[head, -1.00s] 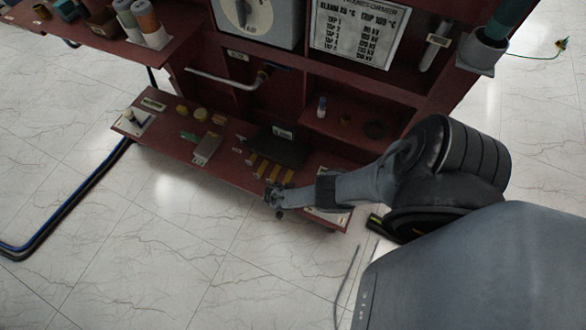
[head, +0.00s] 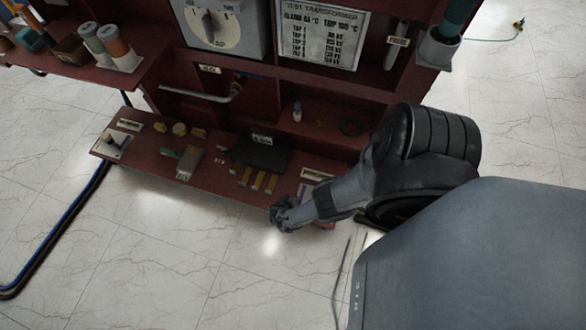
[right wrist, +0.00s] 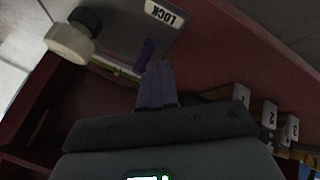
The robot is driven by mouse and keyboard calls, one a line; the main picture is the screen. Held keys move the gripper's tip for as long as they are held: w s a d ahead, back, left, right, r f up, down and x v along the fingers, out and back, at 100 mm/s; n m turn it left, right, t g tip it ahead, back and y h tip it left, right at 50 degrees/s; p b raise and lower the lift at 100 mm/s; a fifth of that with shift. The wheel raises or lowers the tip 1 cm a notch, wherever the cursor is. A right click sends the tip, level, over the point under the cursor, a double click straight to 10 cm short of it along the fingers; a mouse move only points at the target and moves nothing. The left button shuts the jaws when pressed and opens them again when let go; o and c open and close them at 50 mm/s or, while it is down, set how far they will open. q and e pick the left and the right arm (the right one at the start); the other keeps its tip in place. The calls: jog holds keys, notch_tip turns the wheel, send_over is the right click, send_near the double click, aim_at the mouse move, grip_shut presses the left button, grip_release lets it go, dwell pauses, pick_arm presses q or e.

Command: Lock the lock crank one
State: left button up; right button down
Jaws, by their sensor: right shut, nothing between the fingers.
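My right gripper (head: 282,216) is at the front edge of the low red shelf, near its right end. In the right wrist view its fingers (right wrist: 157,75) are shut with nothing between them. A grey plate with a LOCK label (right wrist: 166,13) lies beyond the fingertips. A cream knob (right wrist: 70,42) stands at this plate's edge, left of the fingers. A dark purple piece (right wrist: 146,52) shows just past the fingertips; I cannot tell whether they touch. The label (head: 316,174) also shows in the head view, where my forearm hides part of the plate. My left gripper is out of view.
Several yellow bars (head: 258,180) and a black box (head: 260,153) lie left of my gripper; numbered white tags (right wrist: 268,114) show at right in the wrist view. Another plate with a knob (head: 112,146) is at the shelf's left end. The tiled floor (head: 190,245) in front is clear.

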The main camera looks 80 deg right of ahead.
jog(key=shift+d, duration=0.25)
jog(key=shift+w+d, duration=0.1)
jog(key=shift+d, duration=0.25)
jog(key=shift+w+a, duration=0.1)
jog(key=shift+a, duration=0.1)
